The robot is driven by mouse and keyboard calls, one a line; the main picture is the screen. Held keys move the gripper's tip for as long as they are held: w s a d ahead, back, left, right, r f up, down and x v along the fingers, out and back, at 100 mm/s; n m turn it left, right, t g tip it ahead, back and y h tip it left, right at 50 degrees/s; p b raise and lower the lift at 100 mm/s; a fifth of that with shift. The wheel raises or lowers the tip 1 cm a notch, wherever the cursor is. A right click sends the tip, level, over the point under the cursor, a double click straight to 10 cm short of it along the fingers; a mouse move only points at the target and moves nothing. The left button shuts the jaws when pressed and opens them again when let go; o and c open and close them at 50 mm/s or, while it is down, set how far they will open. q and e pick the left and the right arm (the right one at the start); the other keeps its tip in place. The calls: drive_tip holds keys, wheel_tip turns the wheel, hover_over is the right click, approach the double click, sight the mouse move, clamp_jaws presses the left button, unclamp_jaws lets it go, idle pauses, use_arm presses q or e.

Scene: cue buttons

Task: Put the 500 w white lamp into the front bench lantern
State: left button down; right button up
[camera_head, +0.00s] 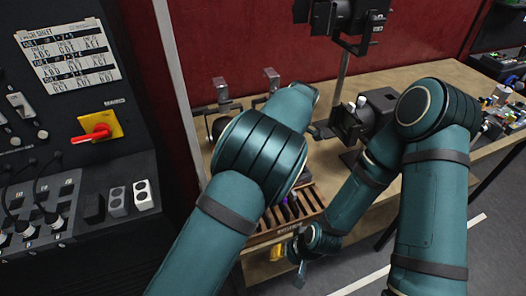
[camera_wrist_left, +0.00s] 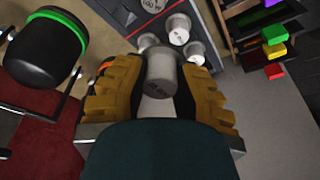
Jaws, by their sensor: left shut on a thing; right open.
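In the left wrist view, my left gripper (camera_wrist_left: 160,100) is shut on a pale grey-white cylindrical lamp (camera_wrist_left: 162,68). The marking on its end is too small to read. In the head view, my left forearm covers that gripper and lamp. My right gripper (camera_head: 297,262) hangs open and empty low at the bench's front edge, partly seen. A black lantern housing (camera_head: 349,124) stands on the bench between my arms. I cannot tell for certain whether it is the front bench lantern.
Several similar pale cylinders (camera_wrist_left: 178,28) stand beyond the held lamp. A dark green-ringed object (camera_wrist_left: 42,48) is at upper left there. A slotted wooden tray (camera_head: 262,236) lies on the bench (camera_head: 410,82). A black control panel (camera_head: 60,120) is at left; another lantern (camera_head: 345,18) hangs above.

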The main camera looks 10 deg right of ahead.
use_arm(q)
drive_tip(key=shift+w+d, duration=0.15)
drive_tip(key=shift+d, duration=0.4)
drive_tip(key=shift+r, duration=0.1)
drive_tip(key=shift+w+a+p+v, duration=0.1)
drive_tip(key=shift+a+p+v, duration=0.05)
drive_tip(key=shift+p+v, duration=0.55)
drive_tip(key=shift+w+a+p+v, duration=0.15)
drive_tip(key=shift+p+v, duration=0.3)
drive_tip(key=shift+v, duration=0.45)
drive_tip(key=shift+w+a+p+v, duration=0.1)
drive_tip(key=shift+a+p+v, duration=0.05)
drive_tip(key=shift+p+v, duration=0.55)
drive_tip(key=shift+a+v, duration=0.1)
drive_tip(key=shift+v, duration=0.6)
drive_tip(key=shift+a+v, duration=0.15)
drive_tip(key=shift+v, duration=0.55)
